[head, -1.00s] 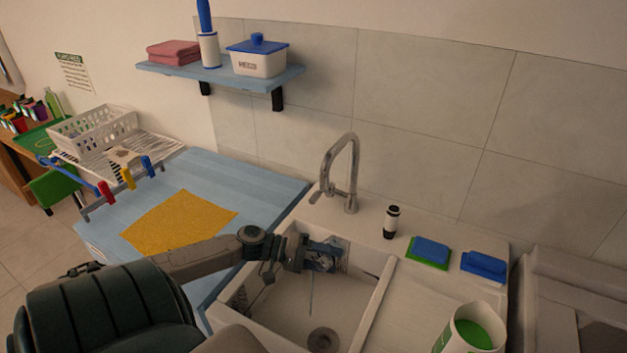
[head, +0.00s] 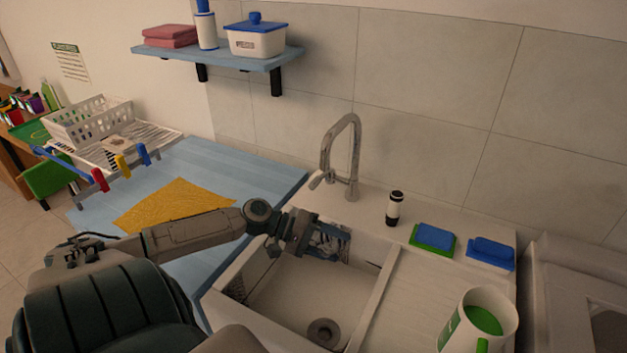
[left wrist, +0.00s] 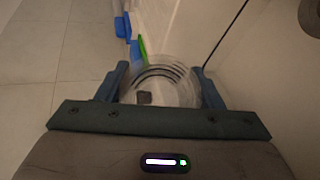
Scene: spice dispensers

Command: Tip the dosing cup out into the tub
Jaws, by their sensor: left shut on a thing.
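My left gripper (head: 330,241) is over the back part of the white sink basin (head: 290,307), below and left of the tap. It is shut on a clear round cup, the dosing cup (left wrist: 160,84), which shows between the two fingers in the left wrist view. The cup is see-through, with dark rings and a small dark patch. In the head view the cup is hard to make out behind the fingers, and its exact tilt and contents cannot be told. My right gripper is not in view.
A tap (head: 344,160) rises behind the sink. A yellow cloth (head: 175,205) lies on the blue counter at left.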

